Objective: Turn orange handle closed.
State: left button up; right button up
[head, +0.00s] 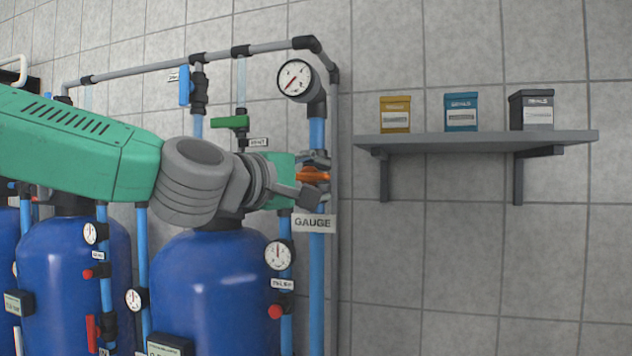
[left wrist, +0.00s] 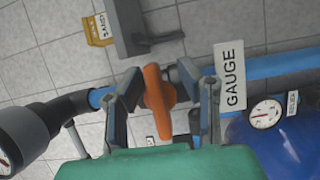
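The orange handle (head: 313,175) is on the blue vertical pipe below the round gauge, just above the "GAUGE" label (head: 313,223). My left gripper (head: 316,178) reaches it from the left, with one finger above and one below the handle. In the left wrist view the orange handle (left wrist: 156,96) stands between the two spread fingers of my left gripper (left wrist: 159,76). The fingers appear open, with a small gap on each side of the handle. The valve body behind the handle is partly hidden. My right gripper is not seen.
A gauge (head: 296,78) sits above the handle. A green handle (head: 230,122) and a blue handle (head: 184,86) are up and left. Blue tanks (head: 215,290) stand below my arm. A wall shelf (head: 475,141) with three boxes is at the right; the wall below it is clear.

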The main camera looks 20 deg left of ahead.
pick_arm(q)
jog(key=v, duration=1.2)
jog(key=shift+a+f, duration=0.25)
jog(key=shift+w+d, duration=0.15)
jog(key=shift+d, duration=0.1)
